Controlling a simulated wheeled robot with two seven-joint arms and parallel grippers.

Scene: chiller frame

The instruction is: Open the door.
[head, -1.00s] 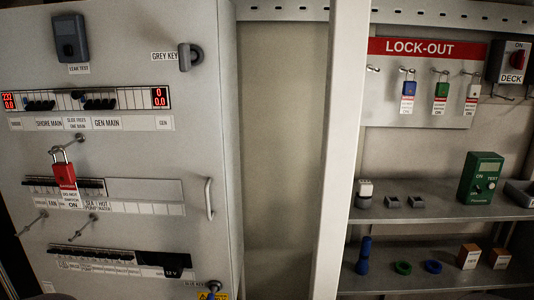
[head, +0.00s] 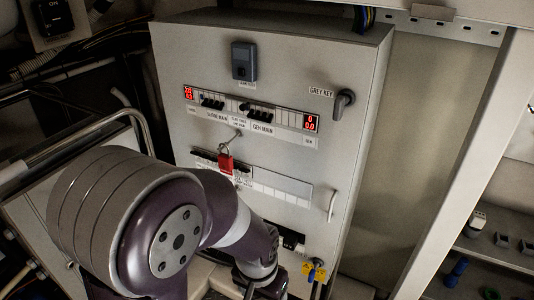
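The door is the pale grey front of a cabinet (head: 281,162), and it looks shut. A slim vertical handle (head: 331,205) is on its lower right side. A grey key switch (head: 343,103) is at the upper right, with a handle-like knob. A blue key (head: 316,275) with a yellow label is at the lower right. A red padlock tag (head: 225,164) hangs mid-panel. My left arm covers the lower left of the cabinet. Its end, with the dark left gripper (head: 262,284), is at the bottom edge, left of the blue key; its fingers cannot be made out. My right gripper is not in view.
A metal rail (head: 95,112) and a pale cabinet stand at the left. A white upright post (head: 463,150) stands right of the cabinet, with shelves of small items (head: 490,240) beyond it. A recessed wall panel (head: 420,120) lies between the cabinet and the post.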

